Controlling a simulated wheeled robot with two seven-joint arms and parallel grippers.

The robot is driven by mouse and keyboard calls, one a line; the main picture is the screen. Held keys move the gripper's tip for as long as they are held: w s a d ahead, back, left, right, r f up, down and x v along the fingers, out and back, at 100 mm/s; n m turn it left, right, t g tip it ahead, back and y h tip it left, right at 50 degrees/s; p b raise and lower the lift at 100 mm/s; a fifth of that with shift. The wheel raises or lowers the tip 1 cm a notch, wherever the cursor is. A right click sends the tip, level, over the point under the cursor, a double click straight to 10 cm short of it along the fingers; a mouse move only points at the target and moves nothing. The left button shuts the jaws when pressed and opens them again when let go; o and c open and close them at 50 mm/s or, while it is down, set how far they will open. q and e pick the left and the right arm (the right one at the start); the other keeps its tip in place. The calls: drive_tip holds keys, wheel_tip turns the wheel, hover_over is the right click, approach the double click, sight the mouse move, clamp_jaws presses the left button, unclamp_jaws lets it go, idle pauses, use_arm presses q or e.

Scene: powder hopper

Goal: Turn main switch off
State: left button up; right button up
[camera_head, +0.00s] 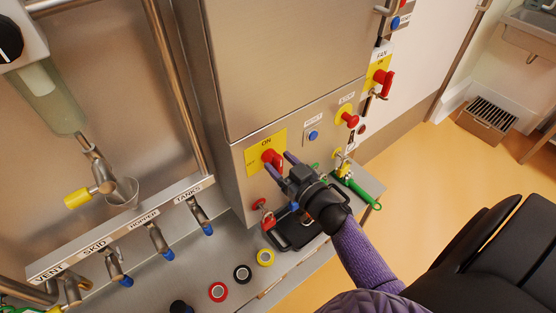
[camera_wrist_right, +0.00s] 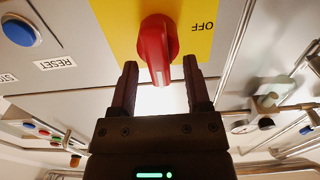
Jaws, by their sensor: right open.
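The main switch is a red rotary handle (camera_head: 273,158) on a yellow plate (camera_head: 252,158) on the steel cabinet front, with "ON" printed above it in the head view. In the right wrist view the red handle (camera_wrist_right: 155,42) points down the picture, and "OFF" shows upside down at the right of the yellow plate (camera_wrist_right: 192,42). My right gripper (camera_head: 279,163) is open at the switch. Its fingertips (camera_wrist_right: 160,66) lie either side of the handle's end, with a visible gap on each side. My left gripper is not in view.
A blue reset button (camera_head: 313,135), a red stop button (camera_head: 350,119) and the red fan switch (camera_head: 384,82) sit right of the main switch. A red padlock (camera_head: 266,218) and coloured rings lie below. Blue-tipped valves (camera_head: 160,242) line the left.

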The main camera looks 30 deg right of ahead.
drive_tip(key=shift+w+a, duration=0.1)
drive_tip(key=shift+w, duration=0.45)
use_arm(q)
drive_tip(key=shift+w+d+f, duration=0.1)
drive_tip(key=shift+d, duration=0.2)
use_arm(e)
clamp_jaws()
